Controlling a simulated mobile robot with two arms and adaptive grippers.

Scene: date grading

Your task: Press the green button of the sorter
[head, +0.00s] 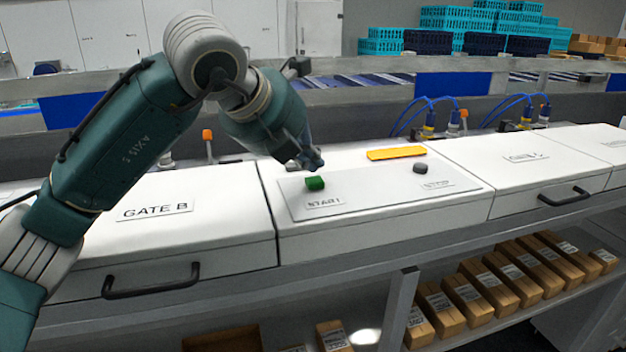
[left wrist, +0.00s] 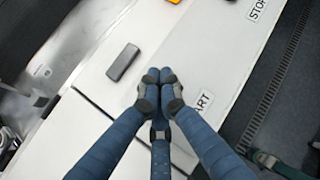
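The green button (head: 315,183) stands on the sorter's light panel (head: 375,188), just above the START label (head: 325,203). My left gripper (head: 312,163) reaches down from the left, its tips just above and behind the button in the head view. I cannot tell whether they touch it. In the left wrist view the left gripper's fingers (left wrist: 158,76) are together with nothing seen between them. They cover part of the START label (left wrist: 204,103) there, and the green button is not visible. My right gripper is in neither view.
A grey button (head: 421,168) stands by the STOP label (head: 438,184) on the right. A yellow plate (head: 396,153) lies behind the panel. The GATE B cover (head: 155,210) is on the left. Boxes (head: 465,298) fill a shelf below. The panel between the buttons is clear.

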